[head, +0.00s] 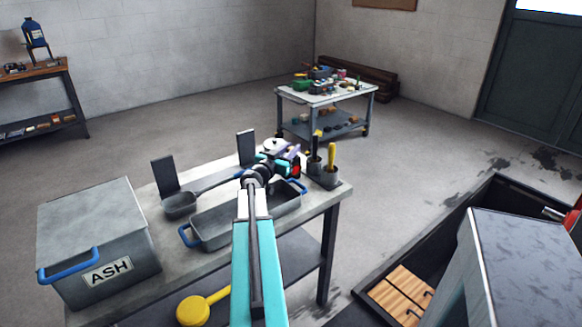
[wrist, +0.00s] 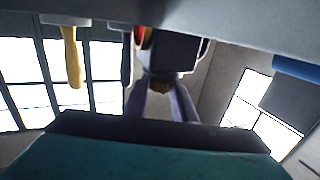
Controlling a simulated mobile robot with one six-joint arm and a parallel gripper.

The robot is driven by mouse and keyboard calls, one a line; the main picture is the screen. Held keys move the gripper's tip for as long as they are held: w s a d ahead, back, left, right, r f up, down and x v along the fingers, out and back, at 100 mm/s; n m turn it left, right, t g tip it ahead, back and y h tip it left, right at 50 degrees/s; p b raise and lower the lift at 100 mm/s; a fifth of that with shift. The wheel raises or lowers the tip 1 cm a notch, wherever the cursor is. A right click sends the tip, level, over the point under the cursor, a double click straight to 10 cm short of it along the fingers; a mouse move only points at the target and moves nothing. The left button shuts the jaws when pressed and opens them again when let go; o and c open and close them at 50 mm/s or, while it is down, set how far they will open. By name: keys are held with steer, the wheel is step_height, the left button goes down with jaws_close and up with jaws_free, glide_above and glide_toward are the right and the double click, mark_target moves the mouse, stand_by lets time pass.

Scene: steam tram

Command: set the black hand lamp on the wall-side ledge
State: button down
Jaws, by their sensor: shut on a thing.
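My gripper (head: 284,153) is over the far right part of the metal bench, its purple fingers closed on a small dark thing with a red part (head: 296,166). This looks like the black hand lamp. In the wrist view the purple fingers (wrist: 166,100) reach to the dark lamp body (wrist: 172,52), with a red and yellow patch on its side. The fingers hide part of the lamp, and I cannot tell whether it touches the bench. I cannot tell for sure which surface is the wall-side ledge.
Behind stands a cluttered cart (head: 290,92). A wooden shelf unit (head: 60,68) stands at left. Open floor lies between.

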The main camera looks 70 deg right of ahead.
steer(key=shift+r, duration=0.15)
steer(key=shift+r+b, duration=0.55)
steer(key=shift+r, duration=4.4)
